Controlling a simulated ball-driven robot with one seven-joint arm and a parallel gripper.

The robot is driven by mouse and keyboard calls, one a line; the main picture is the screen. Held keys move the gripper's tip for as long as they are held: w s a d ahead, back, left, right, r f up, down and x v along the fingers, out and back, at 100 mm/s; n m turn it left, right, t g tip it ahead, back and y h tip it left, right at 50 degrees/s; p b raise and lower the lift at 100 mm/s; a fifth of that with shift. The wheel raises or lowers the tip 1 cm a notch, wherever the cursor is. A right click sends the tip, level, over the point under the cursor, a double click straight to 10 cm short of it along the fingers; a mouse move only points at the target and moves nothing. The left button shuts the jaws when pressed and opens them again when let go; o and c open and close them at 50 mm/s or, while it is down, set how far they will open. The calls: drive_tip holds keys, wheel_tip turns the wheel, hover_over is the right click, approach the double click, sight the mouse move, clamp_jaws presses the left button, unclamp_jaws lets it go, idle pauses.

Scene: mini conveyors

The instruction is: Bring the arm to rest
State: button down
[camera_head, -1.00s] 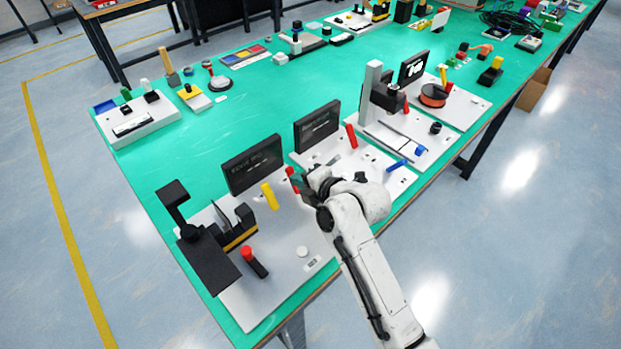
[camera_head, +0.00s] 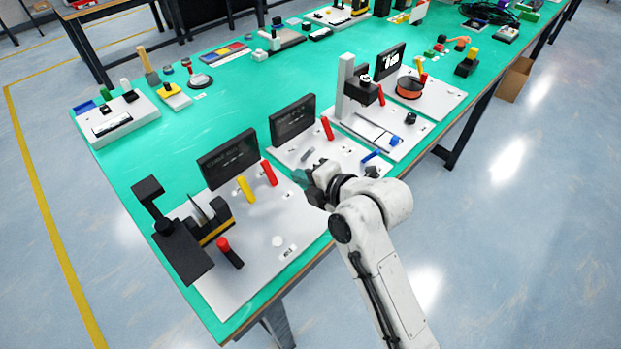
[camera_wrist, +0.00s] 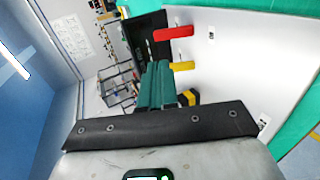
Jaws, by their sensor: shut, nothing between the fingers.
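My gripper (camera_head: 302,178) is at the end of my white arm, at the front edge of the green table, near the two front white station boards. In the wrist view its green fingers (camera_wrist: 155,85) lie together, shut and empty. Beyond them in that view are a red handle (camera_wrist: 173,33) and a yellow handle (camera_wrist: 182,66) on a white board. In the head view the same red handle (camera_head: 269,173) and yellow handle (camera_head: 245,189) stand left of my gripper, apart from it. The gap between my gripper and the boards cannot be judged exactly.
A black screen (camera_head: 228,158) and a black stand (camera_head: 180,250) are on the nearest board. A second screen (camera_head: 292,119) and another red handle (camera_head: 327,128) are behind my gripper. A grey column (camera_head: 345,88) stands farther right. The floor (camera_head: 510,230) on the right is clear.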

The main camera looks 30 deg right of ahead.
drive_tip(key=shift+v, duration=1.2)
drive_tip(key=s+f+m+g, duration=0.1)
drive_tip(key=s+f+m, duration=0.1)
drive_tip(key=s+d+f+m+g, duration=0.1)
drive_tip(key=s+f+m, duration=0.1)
drive_tip(key=s, duration=0.1)
drive_tip(key=s+f+m+g+h, duration=0.1)
drive_tip(key=s+f, duration=0.1)
drive_tip(key=shift+s+d+f+m, duration=0.15)
drive_tip(key=shift+d+f+m, duration=0.15)
drive_tip(key=shift+f+m, duration=0.1)
drive_tip(key=s+d+f+m+g+h, duration=0.1)
drive_tip(key=s+f+m+g, duration=0.1)
drive_tip(key=s+m, duration=0.3)
drive_tip(key=s+d+f+m+g+h, duration=0.1)
drive_tip(key=s+m, duration=0.4)
drive_tip(key=s, duration=0.5)
drive_tip(key=s+d+f+m+g+h, duration=0.1)
drive_tip(key=s+d+f+m+g, duration=0.2)
drive_tip(key=s+f+m+g, duration=0.2)
drive_tip(key=s+m, duration=0.1)
drive_tip(key=s, duration=0.2)
drive_tip(key=shift+s+d+f, duration=0.15)
drive_tip(key=shift+d+f, duration=0.1)
drive_tip(key=shift+f, duration=0.05)
